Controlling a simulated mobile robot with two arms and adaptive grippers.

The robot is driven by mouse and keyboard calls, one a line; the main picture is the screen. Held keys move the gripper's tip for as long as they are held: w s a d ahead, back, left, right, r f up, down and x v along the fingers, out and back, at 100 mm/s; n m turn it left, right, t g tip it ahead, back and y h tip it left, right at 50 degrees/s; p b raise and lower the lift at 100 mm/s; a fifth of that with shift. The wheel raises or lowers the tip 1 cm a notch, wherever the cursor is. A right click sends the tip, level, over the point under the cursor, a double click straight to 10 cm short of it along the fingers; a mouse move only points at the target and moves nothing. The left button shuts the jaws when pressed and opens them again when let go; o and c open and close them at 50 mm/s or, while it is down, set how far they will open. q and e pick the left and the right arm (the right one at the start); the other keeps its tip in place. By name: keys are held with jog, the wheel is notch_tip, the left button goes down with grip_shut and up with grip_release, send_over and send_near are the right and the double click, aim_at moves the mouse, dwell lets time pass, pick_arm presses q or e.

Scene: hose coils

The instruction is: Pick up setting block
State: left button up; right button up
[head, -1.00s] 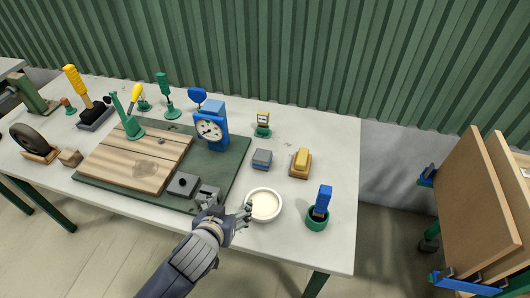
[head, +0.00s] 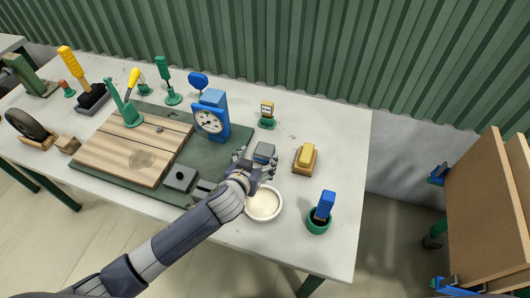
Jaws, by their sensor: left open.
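A small grey and blue block (head: 265,151), which I take to be the setting block, lies on the white table just right of the dark green mat. My left gripper (head: 257,161) is open at the block's near side, with its fingers spread to either side and pointing at it. The fingers and hand hide the block's lower near part. I cannot tell whether they touch it. My right gripper is not in view.
A white bowl (head: 279,213) stands right under my left wrist. A yellow block on a wooden base (head: 306,157) is close to the right. A blue dial gauge (head: 211,122) stands on the green mat (head: 237,150) to the left. A green pot with a blue tool (head: 319,223) stands front right.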

aim_at(265, 149)
pick_arm(q)
jog(key=x, duration=0.1)
jog(key=p+x, duration=0.1)
jog(key=x, duration=0.1)
jog(key=shift+w+d+r, duration=0.2)
jog(key=shift+w+r, duration=0.05)
jog(key=shift+w, duration=0.2)
jog(key=shift+w+d+f, duration=0.2)
jog(key=shift+w+f, duration=0.15)
jog(key=shift+w, duration=0.15)
jog(key=c, duration=1.5)
jog(key=shift+r, duration=0.1)
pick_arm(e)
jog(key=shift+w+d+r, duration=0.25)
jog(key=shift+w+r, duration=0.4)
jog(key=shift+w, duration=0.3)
